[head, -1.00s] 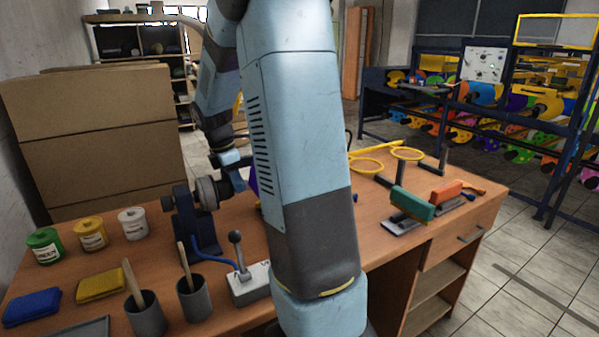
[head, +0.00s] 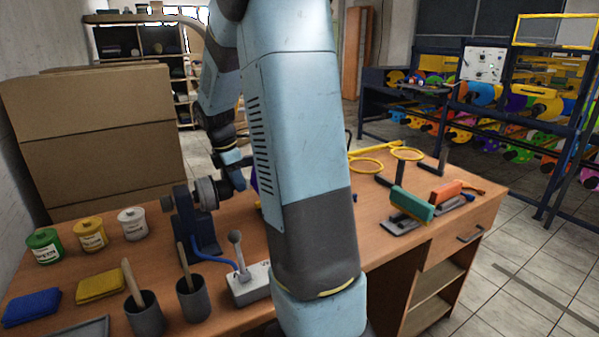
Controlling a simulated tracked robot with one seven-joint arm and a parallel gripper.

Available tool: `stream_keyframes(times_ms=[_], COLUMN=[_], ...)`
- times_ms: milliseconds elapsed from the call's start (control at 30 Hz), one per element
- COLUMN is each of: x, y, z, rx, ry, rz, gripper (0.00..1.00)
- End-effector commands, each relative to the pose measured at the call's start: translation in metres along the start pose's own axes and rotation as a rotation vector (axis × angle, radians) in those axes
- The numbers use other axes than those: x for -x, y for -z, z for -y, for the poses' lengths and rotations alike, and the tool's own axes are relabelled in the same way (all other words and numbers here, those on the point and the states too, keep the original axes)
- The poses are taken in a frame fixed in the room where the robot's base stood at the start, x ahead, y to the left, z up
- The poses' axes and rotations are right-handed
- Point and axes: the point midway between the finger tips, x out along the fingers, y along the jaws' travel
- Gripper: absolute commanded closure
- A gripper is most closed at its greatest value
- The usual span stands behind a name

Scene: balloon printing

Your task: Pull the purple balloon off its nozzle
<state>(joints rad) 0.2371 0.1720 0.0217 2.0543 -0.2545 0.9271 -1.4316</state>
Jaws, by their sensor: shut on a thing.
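The purple balloon (head: 253,179) shows only as a thin sliver between my gripper and my large arm link; the rest of it is hidden. The dark nozzle stand (head: 203,232) is on the table, with a round grey nozzle head (head: 206,193) at its top. My gripper (head: 237,181) is at the right side of that head, its dark fingers between the head and the purple sliver. It is shut on the balloon, but the grip point is small and partly hidden. I cannot tell whether the balloon's neck is still around the nozzle.
A lever box (head: 248,283), two grey cups (head: 145,313) (head: 193,298) and several paint jars (head: 90,234) stand on the table near the nozzle stand. Cardboard boxes (head: 100,150) stand behind.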

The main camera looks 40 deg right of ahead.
Motion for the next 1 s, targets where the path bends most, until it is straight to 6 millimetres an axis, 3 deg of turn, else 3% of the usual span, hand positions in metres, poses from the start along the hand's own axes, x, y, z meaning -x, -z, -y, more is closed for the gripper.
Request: stream_keyframes(times_ms=[333, 1000], x=[0.002, 0.055], y=[-0.007, -0.017], z=[0.0, 0.0], rx=[0.0, 0.0], ry=[-0.001, -0.001], rz=[0.0, 0.0], gripper=[0.98, 0.98])
